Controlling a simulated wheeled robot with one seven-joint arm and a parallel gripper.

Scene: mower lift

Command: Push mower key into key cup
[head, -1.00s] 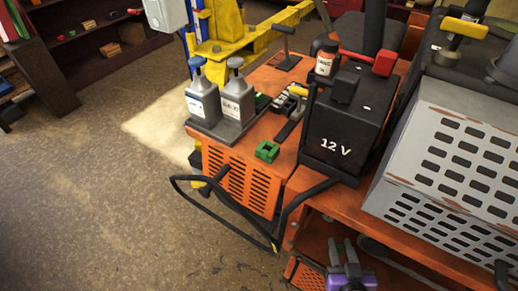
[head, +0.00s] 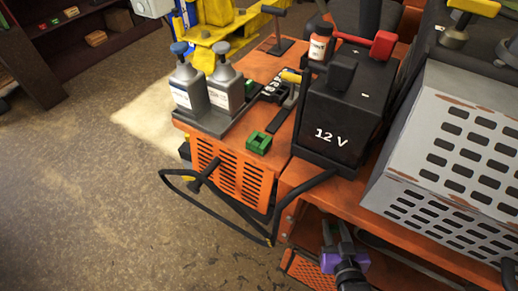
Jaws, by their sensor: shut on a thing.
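A small green square cup with an opening in its top (head: 258,143), which looks like the key cup, sits on the orange deck left of the black 12 V battery. My gripper (head: 338,230), with purple and dark parts, is at the bottom of the head view, in front of the mower's open lower bay. It is well below the green cup and apart from it. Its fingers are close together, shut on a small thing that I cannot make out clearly. I cannot pick out the mower key for certain anywhere.
The battery (head: 340,125) stands right of the cup. Two grey bottles (head: 226,90) in a dark tray stand left of it. A black cable (head: 195,203) loops off the deck's front. A perforated grey housing (head: 450,150) fills the right. The floor at left is clear.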

